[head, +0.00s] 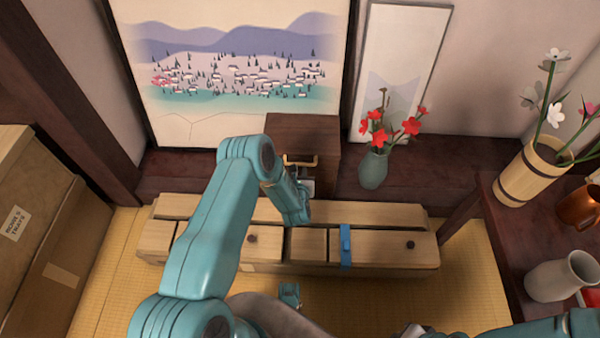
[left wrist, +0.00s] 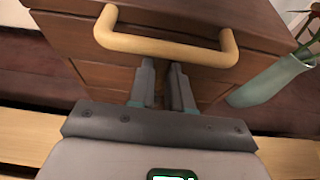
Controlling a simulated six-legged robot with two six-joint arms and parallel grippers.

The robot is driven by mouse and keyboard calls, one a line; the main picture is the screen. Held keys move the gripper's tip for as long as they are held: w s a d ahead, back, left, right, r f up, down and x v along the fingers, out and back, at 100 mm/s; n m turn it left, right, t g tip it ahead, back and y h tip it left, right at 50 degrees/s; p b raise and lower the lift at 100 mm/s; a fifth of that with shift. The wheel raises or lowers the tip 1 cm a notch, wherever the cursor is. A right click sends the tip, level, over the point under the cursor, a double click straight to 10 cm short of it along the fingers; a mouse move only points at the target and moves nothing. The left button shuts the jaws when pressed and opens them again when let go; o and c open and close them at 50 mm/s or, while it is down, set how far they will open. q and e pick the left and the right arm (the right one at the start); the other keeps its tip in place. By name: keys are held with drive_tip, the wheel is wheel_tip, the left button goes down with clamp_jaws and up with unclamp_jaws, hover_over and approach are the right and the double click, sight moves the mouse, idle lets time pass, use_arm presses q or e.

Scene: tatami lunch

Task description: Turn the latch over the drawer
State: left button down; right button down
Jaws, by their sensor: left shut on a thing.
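A dark wooden drawer box (head: 318,130) stands against the back wall. A pale U-shaped handle (head: 300,161) is on its front; it also shows large across the top of the left wrist view (left wrist: 165,48). In the head view my left arm covers part of the box front.
A long pale wooden bench (head: 385,245) with a blue strap (head: 346,246) lies before the box. A green vase (head: 373,168) with red flowers stands close to the box's right. A dark shelf on the right holds a wooden bucket (head: 530,175) and a pale jug (head: 560,277).

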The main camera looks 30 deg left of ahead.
idle(0.5)
use_arm(q)
drive_tip(key=c, duration=1)
unclamp_jaws()
drive_tip(key=shift+c, duration=0.2)
drive_tip(key=p+v, duration=0.5)
drive_tip(key=v, duration=1.1)
drive_tip(key=shift+s, duration=0.2)
drive_tip(key=shift+r, duration=0.1)
